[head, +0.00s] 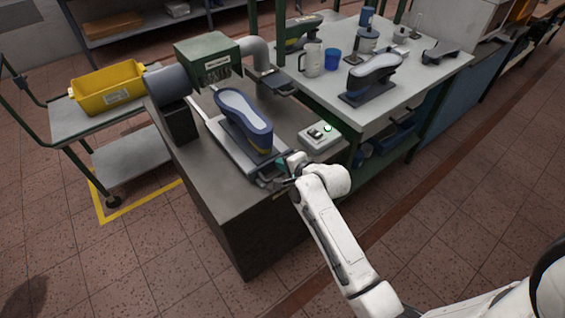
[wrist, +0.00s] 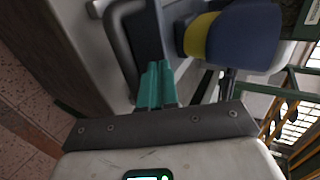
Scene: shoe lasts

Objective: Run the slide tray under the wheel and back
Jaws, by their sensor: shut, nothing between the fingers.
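The slide tray (head: 222,143) is a pale metal plate on the dark bench, carrying a navy shoe on a last (head: 246,118) with a white top and a yellow band at the heel. The wheel is mostly hidden under the green guard (head: 205,50), beyond the tray's far end. My gripper (head: 282,163) is at the tray's near end. In the wrist view my teal fingers (wrist: 158,72) are together and empty, beside a dark rounded handle (wrist: 119,28). I cannot tell if they touch it. The shoe's navy and yellow end also shows there (wrist: 235,38).
A pale table (head: 420,75) behind holds another shoe (head: 372,75), a white jug (head: 311,60) and a blue cup (head: 332,58). A cart with a yellow bin (head: 108,88) stands left.

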